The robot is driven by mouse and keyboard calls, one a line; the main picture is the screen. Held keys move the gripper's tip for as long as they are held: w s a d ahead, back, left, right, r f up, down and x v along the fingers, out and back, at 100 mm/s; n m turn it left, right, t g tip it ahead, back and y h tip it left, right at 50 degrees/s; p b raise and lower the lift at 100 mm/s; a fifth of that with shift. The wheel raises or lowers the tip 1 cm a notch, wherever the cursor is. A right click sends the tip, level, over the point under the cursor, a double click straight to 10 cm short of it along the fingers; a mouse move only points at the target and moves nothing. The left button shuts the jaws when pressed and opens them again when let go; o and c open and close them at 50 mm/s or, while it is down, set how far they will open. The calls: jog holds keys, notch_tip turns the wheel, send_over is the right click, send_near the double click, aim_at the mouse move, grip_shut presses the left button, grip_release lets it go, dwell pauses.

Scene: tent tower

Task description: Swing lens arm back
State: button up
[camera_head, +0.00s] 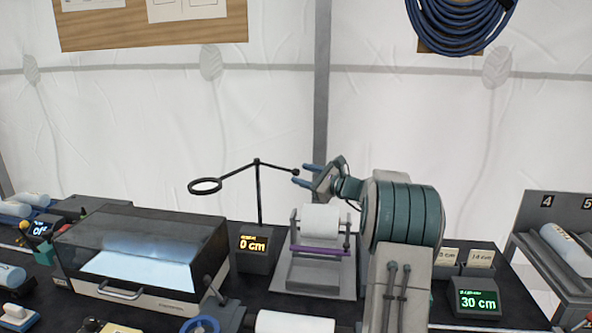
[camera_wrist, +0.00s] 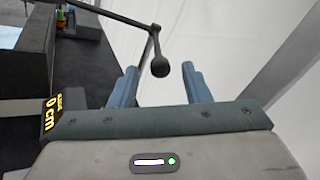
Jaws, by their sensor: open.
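The lens arm (camera_head: 228,172) is a thin black bar on an upright black post (camera_head: 259,200). A lens ring (camera_head: 205,186) is at its left end and a small black ball knob (camera_head: 295,171) at its right end. In the wrist view the ball knob (camera_wrist: 160,67) lies between and beyond my two blue fingertips. My gripper (camera_head: 310,175) is open, pointing left, its fingertips close to the knob; it also shows in the wrist view (camera_wrist: 160,80). I cannot tell whether a finger touches the knob. The lens ring is out of the wrist view.
A display reading 0 cm (camera_head: 254,244) stands by the post. A stand with a white roll (camera_head: 320,219) is below my gripper. A clear-lidded box (camera_head: 140,250) is at left. A 30 cm display (camera_head: 477,299) and a numbered rack (camera_head: 545,215) are at right.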

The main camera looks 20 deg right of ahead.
aim_at(298, 173)
jog(key=shift+x, duration=1.75)
grip_shut()
jog(key=shift+s+f, duration=0.1)
